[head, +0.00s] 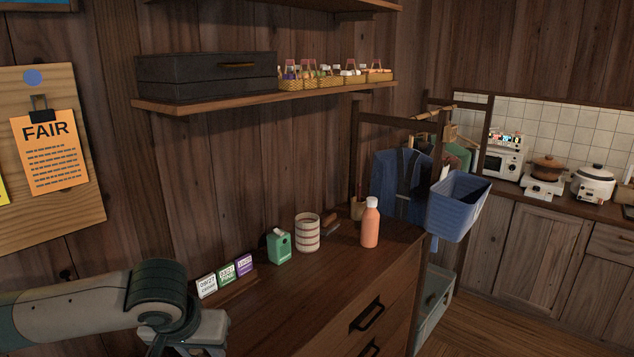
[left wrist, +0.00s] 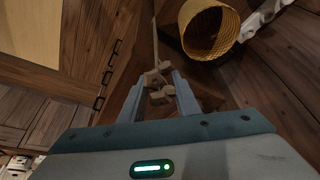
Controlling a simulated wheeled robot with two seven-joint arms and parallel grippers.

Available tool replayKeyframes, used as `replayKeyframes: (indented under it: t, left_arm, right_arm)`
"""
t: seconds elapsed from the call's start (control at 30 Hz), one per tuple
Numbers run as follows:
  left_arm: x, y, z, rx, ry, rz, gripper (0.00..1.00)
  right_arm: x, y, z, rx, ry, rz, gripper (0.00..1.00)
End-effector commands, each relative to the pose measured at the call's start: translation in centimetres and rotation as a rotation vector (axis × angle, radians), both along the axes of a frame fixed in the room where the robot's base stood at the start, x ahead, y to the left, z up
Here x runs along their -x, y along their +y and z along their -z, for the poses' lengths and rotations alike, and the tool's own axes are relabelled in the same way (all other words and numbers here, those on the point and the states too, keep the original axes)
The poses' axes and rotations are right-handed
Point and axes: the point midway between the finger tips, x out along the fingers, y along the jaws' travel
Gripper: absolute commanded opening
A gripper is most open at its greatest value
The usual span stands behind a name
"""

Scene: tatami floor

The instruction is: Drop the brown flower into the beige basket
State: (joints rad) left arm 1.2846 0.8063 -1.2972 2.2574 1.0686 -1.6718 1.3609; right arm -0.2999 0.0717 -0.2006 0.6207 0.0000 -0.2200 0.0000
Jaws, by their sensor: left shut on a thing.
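My left gripper (left wrist: 159,78) is shut on the brown flower (left wrist: 157,94) in the left wrist view. The flower's blocky brown head lies between the two fingers, and a thin stem (left wrist: 154,42) runs up beyond them. A yellowish-beige woven basket (left wrist: 211,32) with a round open mouth is at the upper right of that view, beside the fingers and apart from the flower. In the head view only my left arm and wrist show at the bottom left; the fingertips, flower and this basket are out of sight there. My right gripper is not in view.
A wooden dresser (head: 343,297) carries small label cards (head: 227,277), a green box (head: 279,246), a striped cup (head: 307,232) and an orange bottle (head: 370,223). A blue bin (head: 458,206) hangs at its far end. A shelf (head: 265,98) with a dark case is above.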

Motion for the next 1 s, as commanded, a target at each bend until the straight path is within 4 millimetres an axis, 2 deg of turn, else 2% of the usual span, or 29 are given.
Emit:
replayKeyframes:
  t: [0.33,0.57,0.77,1.0]
  left_arm:
    - [-0.1,0.1,-0.3,0.002,0.000,-0.003,0.09]
    - [-1.2,1.4,-1.9,0.018,0.000,-0.036,0.09]
    - [-2.8,4.2,-4.1,0.036,-0.002,-0.095,0.09]
    - [-4.4,9.1,-6.2,0.035,-0.002,-0.177,0.09]
  right_arm:
    - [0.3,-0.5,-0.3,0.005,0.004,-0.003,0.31]
    - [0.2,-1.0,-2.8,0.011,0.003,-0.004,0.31]
    - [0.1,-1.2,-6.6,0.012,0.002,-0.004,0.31]
    - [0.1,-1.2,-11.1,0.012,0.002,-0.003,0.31]
